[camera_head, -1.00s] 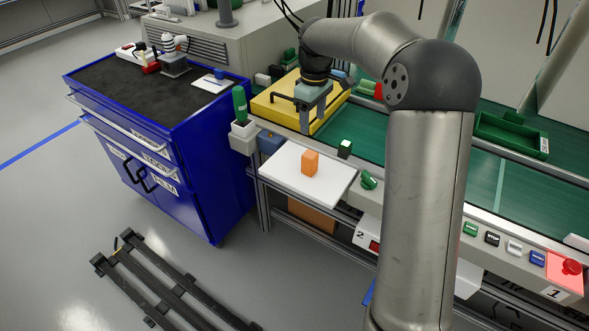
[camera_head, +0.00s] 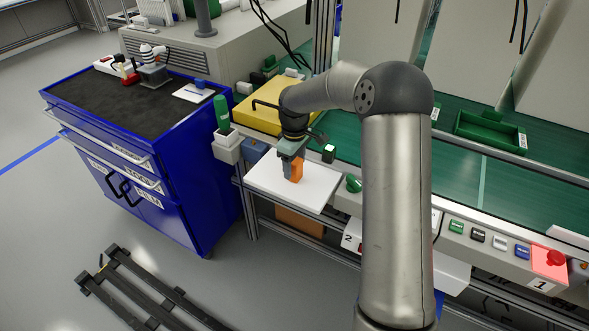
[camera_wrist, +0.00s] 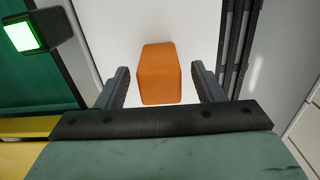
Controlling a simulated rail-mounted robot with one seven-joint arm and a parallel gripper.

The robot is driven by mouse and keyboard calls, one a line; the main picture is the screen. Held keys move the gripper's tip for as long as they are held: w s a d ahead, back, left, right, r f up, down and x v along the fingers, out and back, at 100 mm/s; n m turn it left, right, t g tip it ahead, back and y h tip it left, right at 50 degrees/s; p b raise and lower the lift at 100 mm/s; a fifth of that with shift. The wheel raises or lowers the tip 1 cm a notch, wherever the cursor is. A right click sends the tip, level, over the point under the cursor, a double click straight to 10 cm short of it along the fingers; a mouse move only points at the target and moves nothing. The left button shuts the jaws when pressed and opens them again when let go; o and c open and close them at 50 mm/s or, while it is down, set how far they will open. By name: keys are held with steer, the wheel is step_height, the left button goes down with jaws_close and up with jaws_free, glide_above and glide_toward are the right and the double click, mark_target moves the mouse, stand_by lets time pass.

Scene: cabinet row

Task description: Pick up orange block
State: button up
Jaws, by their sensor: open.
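The orange block (camera_head: 297,170) stands upright on a white board (camera_head: 318,193) beside the conveyor. In the head view my gripper (camera_head: 291,176) is right at the block and partly covers its left side. In the wrist view the block (camera_wrist: 160,74) shows between the two dark fingers of my gripper (camera_wrist: 160,88), with a gap on each side. The fingers are open and hold nothing. The white board fills the background around the block in the wrist view.
A small black box with a green top (camera_head: 329,153) stands close behind the board. A green knob (camera_head: 353,184) is to its right. A yellow box (camera_head: 262,114) lies behind my gripper. A white holder with a green handle (camera_head: 226,143) is to the left, near the blue cabinet (camera_head: 135,180).

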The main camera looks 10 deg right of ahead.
step_height(320, 180, down, 2)
steer(key=shift+f, duration=0.15)
steer(key=c, duration=1.1)
steer(key=shift+r, duration=0.2)
